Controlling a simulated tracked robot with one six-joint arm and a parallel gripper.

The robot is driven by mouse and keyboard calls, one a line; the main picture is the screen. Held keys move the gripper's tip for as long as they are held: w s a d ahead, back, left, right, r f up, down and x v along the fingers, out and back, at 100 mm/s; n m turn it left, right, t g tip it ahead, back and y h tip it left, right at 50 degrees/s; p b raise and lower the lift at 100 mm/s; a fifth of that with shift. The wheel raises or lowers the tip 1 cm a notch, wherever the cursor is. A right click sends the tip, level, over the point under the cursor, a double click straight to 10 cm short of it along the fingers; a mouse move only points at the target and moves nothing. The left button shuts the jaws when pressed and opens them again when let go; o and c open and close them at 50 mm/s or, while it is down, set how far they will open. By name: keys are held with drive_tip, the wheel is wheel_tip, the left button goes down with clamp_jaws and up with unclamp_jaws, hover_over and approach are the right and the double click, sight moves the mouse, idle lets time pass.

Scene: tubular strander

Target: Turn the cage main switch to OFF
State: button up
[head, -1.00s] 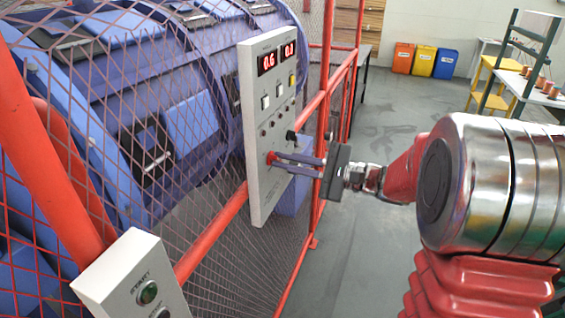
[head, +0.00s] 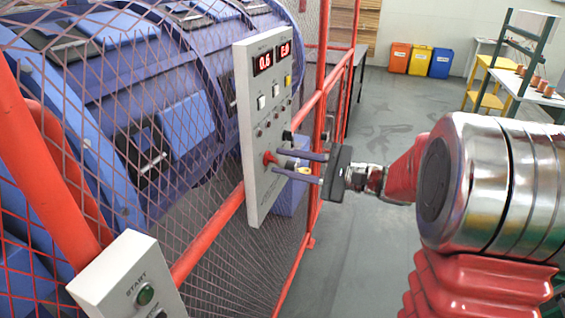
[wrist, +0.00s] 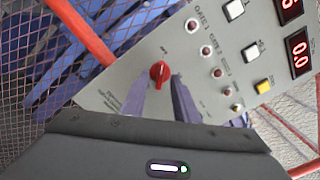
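The red rotary switch knob (head: 270,158) sits low on the white control panel (head: 262,200) mounted on the red fence. In the wrist view the knob (wrist: 159,72) has its grip bar roughly upright in the picture; the small lettering around it is too small to read. My gripper (head: 277,161) is open in front of the panel, with one finger on each side of the knob. In the wrist view the fingertips (wrist: 163,80) stand apart, with the knob showing between them. I cannot tell whether they touch the panel.
The panel carries red number displays (head: 272,58), white buttons, a yellow button (wrist: 263,86) and small lamps. A START box (head: 130,285) stands at the lower left. The blue strander (head: 110,80) lies behind red mesh. Open grey floor (head: 385,110) is to the right.

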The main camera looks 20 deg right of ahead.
drive_tip(key=v, duration=1.2)
drive_tip(key=shift+s+d, duration=0.2)
drive_tip(key=shift+d, duration=0.1)
drive_tip(key=shift+f, duration=0.1)
